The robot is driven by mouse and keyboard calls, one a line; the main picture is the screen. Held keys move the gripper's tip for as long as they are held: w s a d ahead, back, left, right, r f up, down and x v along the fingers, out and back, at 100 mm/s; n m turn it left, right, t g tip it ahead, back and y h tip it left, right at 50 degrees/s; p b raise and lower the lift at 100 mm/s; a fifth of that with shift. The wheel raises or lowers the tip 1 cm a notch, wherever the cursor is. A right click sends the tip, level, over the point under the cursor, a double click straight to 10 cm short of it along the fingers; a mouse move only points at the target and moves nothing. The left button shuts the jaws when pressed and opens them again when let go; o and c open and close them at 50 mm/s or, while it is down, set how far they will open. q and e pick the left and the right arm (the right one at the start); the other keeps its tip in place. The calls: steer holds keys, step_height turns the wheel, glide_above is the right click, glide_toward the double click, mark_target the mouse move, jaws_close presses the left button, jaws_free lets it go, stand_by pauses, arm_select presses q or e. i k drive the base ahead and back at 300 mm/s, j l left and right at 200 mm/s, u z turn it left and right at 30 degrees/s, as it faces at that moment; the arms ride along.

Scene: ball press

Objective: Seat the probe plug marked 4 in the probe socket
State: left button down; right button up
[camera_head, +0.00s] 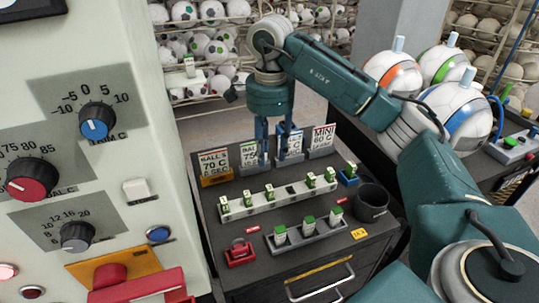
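Several small white plugs with green tops stand on the dark bench top. Others stand in a shorter grey rack (306,236) in front, including a plug (308,224). One green-topped plug (351,169) is at a blue block (347,180) on the right. The markings are too small to read, so I cannot tell which is plug 4 or which holder is the probe socket. My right gripper (275,158) points down behind the strip, fingers apart, with nothing seen between them. My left gripper is out of view.
Setting cards (320,140) stand along the bench's back. A black cup (371,202) is at the right, a red fixture (240,254) at the front left. A control panel with knobs (97,122) fills the left. Large balls (461,108) sit beyond my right arm.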

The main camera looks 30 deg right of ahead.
mark_target(292, 193)
steer(key=k, duration=1.5)
